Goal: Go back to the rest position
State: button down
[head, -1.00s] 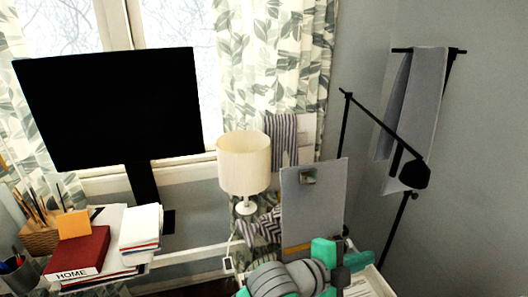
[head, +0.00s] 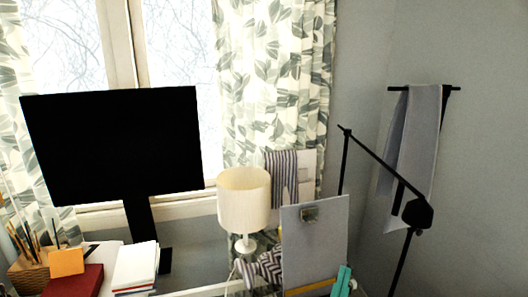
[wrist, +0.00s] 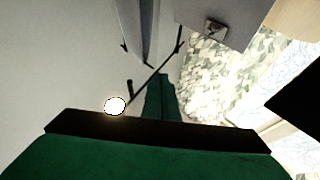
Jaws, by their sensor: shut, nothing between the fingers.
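My gripper (wrist: 162,97) shows in the wrist view as narrow green fingers, closed together, beyond a dark bar and a wide green body at the bottom. Nothing is held between the fingers. In the head view only a small green part of my arm shows at the bottom edge, in front of the grey clipboard (head: 315,238). The rest of the arm is out of that view. The wrist view looks toward the room upside down, with the grey board and its clip (wrist: 214,28) at the top.
A black monitor (head: 112,145) stands at the left by the window. A cream lamp (head: 243,197) stands near the middle. Books (head: 72,281) and a stack of papers (head: 135,266) lie at lower left. A black stand (head: 417,213) and a hanging grey towel (head: 413,145) are at right.

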jog(key=s+a+f+n+g+y, duration=0.1)
jog(key=s+a+f+n+y, duration=0.5)
jog(key=f, duration=0.5)
jog(key=s+a+f+n+g+y, duration=0.1)
jog(key=s+a+f+n+y, duration=0.25)
jog(key=s+f, duration=0.65)
jog(key=s+a+f+m+g, duration=0.1)
jog(key=s+a+f, duration=0.2)
jog(key=s, duration=0.5)
jog(key=s+a+f+m+g, duration=0.1)
jog(key=s+a+f, duration=0.3)
jog(key=s, duration=0.5)
jog(key=shift+s+a+f+m+g+y, duration=0.2)
jog(key=shift+s+f+m+g+y, duration=0.2)
jog(key=shift+m, duration=0.35)
jog(key=shift+w, duration=0.1)
